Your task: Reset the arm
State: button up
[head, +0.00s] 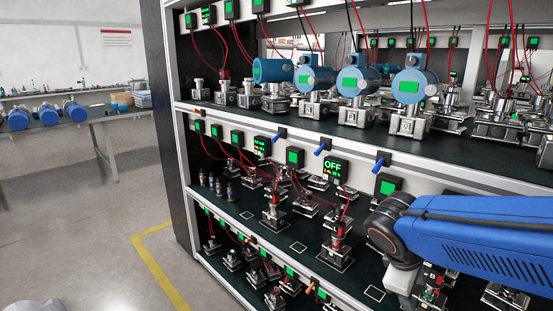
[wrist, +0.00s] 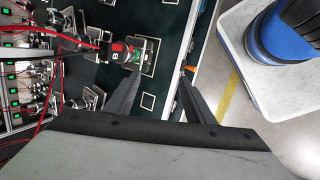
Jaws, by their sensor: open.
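My arm is at the lower right of the head view, reaching in front of the rack (head: 183,150). Its gripper end is low in that view and the fingertips cannot be made out there. In the wrist view my gripper (wrist: 160,80) is open, its two dark fingers apart with nothing between them. The left finger is over the dark shelf deck, close to a fixture with a red and green part (wrist: 127,52). The right finger is over the shelf's front edge (wrist: 192,50). No contact can be told.
Blue transmitters (head: 409,88) stand on the upper shelf. Blue levers (head: 382,161) stick out at the shelf edge. A bench (head: 100,112) stands at left; the floor (head: 80,220) before it is open.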

jog(key=s+a+r+m+t+y, duration=0.1)
jog(key=s+a+m+t+y, duration=0.1)
jog(key=s+m+y, duration=0.3)
jog(key=s+m, duration=0.4)
jog(key=shift+a+r+m+t, duration=0.25)
jog(key=shift+r+m+t, duration=0.05)
jog(key=shift+r, duration=0.05)
jog(key=shift+w+a, duration=0.1)
dwell(2.1)
